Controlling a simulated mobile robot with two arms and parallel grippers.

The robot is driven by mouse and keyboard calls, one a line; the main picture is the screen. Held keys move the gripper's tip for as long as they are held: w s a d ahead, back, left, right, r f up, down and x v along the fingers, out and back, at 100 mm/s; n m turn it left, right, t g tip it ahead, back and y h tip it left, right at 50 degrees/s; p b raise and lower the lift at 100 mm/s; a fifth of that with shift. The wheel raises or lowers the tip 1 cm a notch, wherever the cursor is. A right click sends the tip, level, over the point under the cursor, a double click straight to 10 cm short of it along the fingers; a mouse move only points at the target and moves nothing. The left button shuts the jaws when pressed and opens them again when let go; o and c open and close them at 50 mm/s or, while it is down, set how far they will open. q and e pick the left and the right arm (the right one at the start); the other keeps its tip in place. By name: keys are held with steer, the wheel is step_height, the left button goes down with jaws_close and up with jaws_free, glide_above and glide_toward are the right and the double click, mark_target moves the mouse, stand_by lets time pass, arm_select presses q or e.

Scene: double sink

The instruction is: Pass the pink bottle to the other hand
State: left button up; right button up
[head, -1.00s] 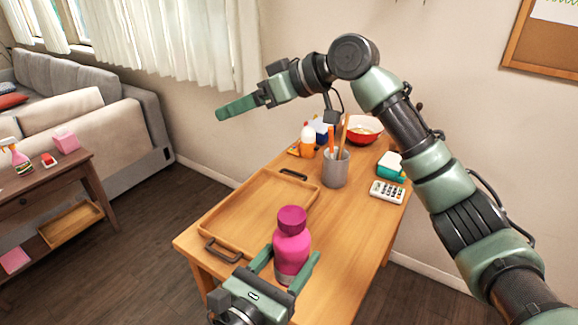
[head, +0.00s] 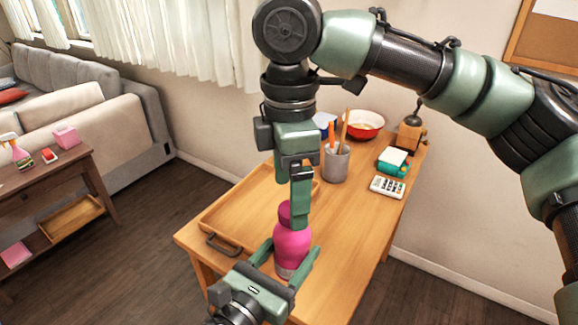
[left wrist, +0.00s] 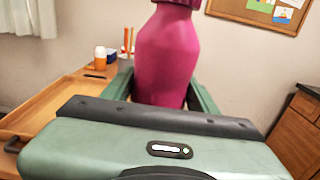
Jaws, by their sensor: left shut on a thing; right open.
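The pink bottle (head: 291,246) stands upright between the fingers of my left gripper (head: 283,262), low in the head view. My left gripper is shut on its lower body. In the left wrist view the bottle (left wrist: 167,55) rises between the fingers, its top cut off by the frame edge. My right gripper (head: 300,205) points down from above, open, its fingers in front of the bottle's cap and shoulder in the head view. The cap is partly hidden by these fingers. I cannot tell whether they touch the bottle.
A wooden tray (head: 218,222) with dark handles lies on the table (head: 345,222). Behind are a grey cup with pencils (head: 336,164), a red bowl (head: 362,125), a calculator (head: 387,187) and a teal box (head: 393,163). The table's right front is bare.

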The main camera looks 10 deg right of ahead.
mark_target(292, 243)
step_height(292, 243, down, 7)
steer(key=shift+f, duration=0.1)
stand_by(0.3)
steer(key=c, duration=1.1)
arm_select(q)
steer(key=o, duration=1.5)
steer(key=shift+c, duration=0.2)
arm_select(e)
steer(key=c, duration=0.5)
